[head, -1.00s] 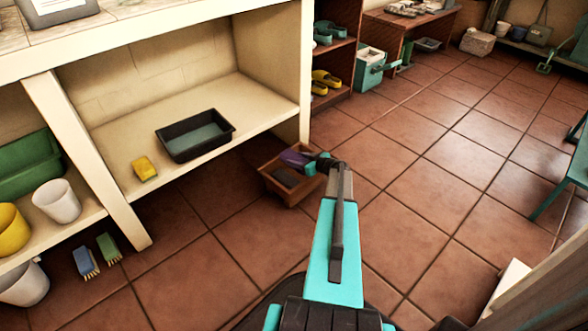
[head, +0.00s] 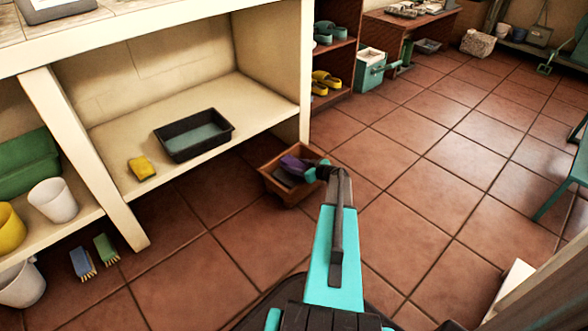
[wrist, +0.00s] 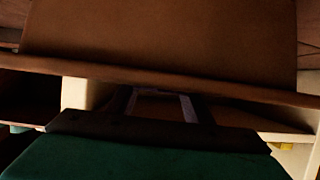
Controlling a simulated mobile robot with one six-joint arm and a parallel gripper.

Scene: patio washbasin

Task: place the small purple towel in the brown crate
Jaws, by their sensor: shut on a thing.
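The small purple towel (head: 292,163) is at my gripper's tip, over or within the crate's opening. My gripper (head: 309,172) reaches to the crate's right side and is shut on the towel. I cannot tell whether the towel touches the crate's bottom.
The cream shelf (head: 255,95) holds a black basin (head: 194,151) and a yellow sponge (head: 141,168). Two brushes (head: 107,249) lie on the floor at left. A reddish rack with yellow shoes (head: 326,79) stands behind the crate.

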